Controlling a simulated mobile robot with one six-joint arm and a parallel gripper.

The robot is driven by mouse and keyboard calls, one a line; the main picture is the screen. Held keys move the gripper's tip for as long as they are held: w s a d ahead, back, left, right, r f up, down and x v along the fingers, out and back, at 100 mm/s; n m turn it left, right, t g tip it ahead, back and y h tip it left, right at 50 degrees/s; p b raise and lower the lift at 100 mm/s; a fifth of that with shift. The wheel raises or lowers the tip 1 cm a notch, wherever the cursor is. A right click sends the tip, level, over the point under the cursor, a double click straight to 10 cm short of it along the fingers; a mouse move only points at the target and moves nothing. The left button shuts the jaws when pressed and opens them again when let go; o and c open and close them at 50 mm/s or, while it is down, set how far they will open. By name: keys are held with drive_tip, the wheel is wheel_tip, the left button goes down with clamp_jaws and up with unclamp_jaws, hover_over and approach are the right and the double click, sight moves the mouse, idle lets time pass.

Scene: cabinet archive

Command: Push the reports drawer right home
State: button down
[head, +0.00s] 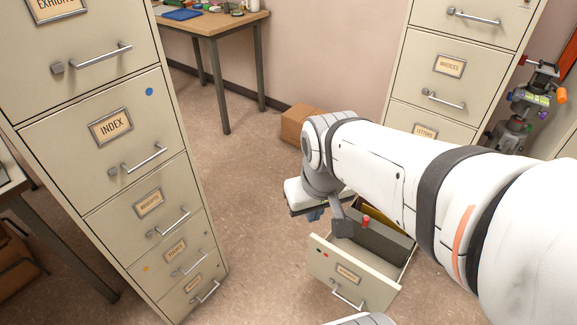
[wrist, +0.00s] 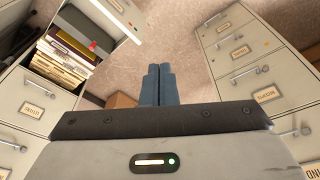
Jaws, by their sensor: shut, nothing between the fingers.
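A drawer (head: 352,277) stands pulled out low down from the cabinet on the right in the head view. Its front has a bar handle and a label too small to read surely. In the wrist view the open drawer (wrist: 113,22) is at upper left, with folders and a grey box inside. My gripper (head: 316,216) is shut and empty, its blue fingers pointing down, to the left of the drawer in the head view. In the wrist view the closed fingers (wrist: 157,72) point at bare floor, apart from the drawer. My arm hides part of the drawer and cabinet.
The cabinet (head: 446,65) above the open drawer has closed drawers. Another tall cabinet (head: 110,125), also closed, stands on the left. Bare floor (head: 250,270) lies between them. A cardboard box (head: 298,124) and a table (head: 212,24) are behind. A red-topped item (head: 366,222) shows at the drawer.

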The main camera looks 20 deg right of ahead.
drive_tip(key=w+d+f+n+h+b, duration=0.1)
drive_tip(key=w+f+n+b, duration=0.25)
drive_tip(key=f, duration=0.25)
drive_tip(key=w+d+f+n+b, duration=0.2)
drive_tip(key=f+n+b, duration=0.1)
drive_tip(key=f+n, duration=0.25)
drive_tip(key=w+d+f+n+h+b, duration=0.1)
drive_tip(key=w+f+n+b, duration=0.2)
drive_tip(key=f, duration=0.4)
drive_tip(key=n+g+b, duration=0.1)
drive_tip(key=n+b, duration=0.5)
drive_tip(key=n, duration=0.7)
approach(320, 247)
drive_tip(key=s+a+r, duration=0.4)
drive_tip(key=s, duration=0.1)
drive_tip(key=shift+w+d+f+b, duration=0.75)
drive_tip(key=shift+f+b, duration=0.2)
drive_tip(key=shift+f, duration=0.7)
drive_tip(key=shift+w+d+f+b, duration=0.65)
drive_tip(key=shift+d+f+b, duration=0.3)
drive_tip(key=shift+f, duration=0.65)
drive_tip(key=shift+w+d+f+b, duration=0.75)
drive_tip(key=shift+f+b, duration=0.25)
drive_tip(key=shift+f, duration=0.65)
